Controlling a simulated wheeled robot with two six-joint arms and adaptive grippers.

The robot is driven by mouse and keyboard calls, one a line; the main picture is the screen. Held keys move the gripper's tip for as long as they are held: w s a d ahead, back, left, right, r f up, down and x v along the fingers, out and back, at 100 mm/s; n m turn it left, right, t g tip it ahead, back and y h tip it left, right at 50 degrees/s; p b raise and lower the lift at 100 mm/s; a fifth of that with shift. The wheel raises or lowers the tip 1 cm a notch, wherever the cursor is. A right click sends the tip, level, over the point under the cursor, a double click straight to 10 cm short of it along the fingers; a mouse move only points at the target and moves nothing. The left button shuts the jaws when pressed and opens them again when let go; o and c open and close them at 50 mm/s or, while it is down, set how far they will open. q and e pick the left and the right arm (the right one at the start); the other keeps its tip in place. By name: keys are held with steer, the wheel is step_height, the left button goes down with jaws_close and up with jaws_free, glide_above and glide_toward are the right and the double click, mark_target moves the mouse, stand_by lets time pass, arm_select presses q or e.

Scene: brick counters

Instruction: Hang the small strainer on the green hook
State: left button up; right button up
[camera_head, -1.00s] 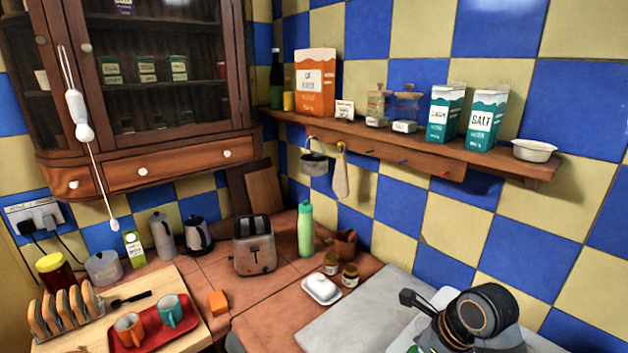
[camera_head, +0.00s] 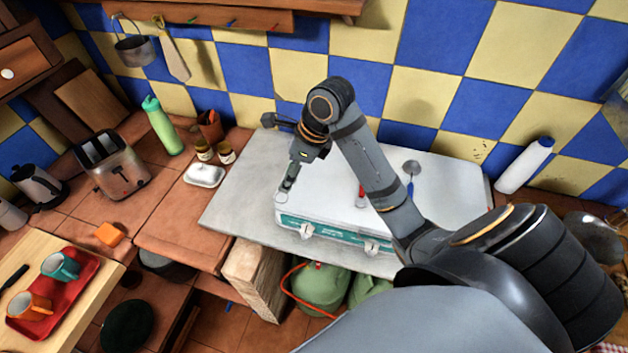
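A small round grey utensil head with a blue handle (camera_head: 411,170), which looks like the small strainer, lies on the white-topped case (camera_head: 330,205). A red handle (camera_head: 361,194) shows beside my arm there; its other end is hidden. Small coloured hooks sit along the wooden rail (camera_head: 212,14) at the top; the leftmost one (camera_head: 192,20) looks green, but it is too small to be sure. My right gripper (camera_head: 288,183) points down over the left part of the case, left of the utensils. Its fingers are too small to read. My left gripper is out of view.
A small pot (camera_head: 136,50) and a wooden utensil (camera_head: 172,55) hang at the rail's left. A toaster (camera_head: 112,167), green bottle (camera_head: 163,126), jars and white butter dish (camera_head: 204,175) stand left of the case. A white bottle (camera_head: 525,165) leans at the right.

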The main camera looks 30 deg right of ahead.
arm_select(q)
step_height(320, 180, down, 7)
steer(key=b, duration=0.5)
arm_select(e)
steer(key=w+d+f, duration=0.2)
steer(key=d+f, duration=0.1)
steer(key=d, duration=0.2)
steer(key=p, duration=0.2)
glide_above(314, 176)
steer(key=s, duration=0.2)
steer(key=f, duration=0.5)
steer(key=shift+w, duration=0.25)
steer(key=shift+w+d+f, duration=0.15)
steer(key=shift+f, duration=0.15)
steer(key=f+p, duration=0.2)
steer(key=p, duration=0.1)
steer(key=shift+w+d+f, duration=0.15)
steer(key=shift+d+f, duration=0.05)
steer(key=shift+d, duration=0.1)
steer(key=shift+f, duration=0.65)
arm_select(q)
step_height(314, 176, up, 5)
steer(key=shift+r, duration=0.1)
arm_select(e)
steer(key=o, duration=1.1)
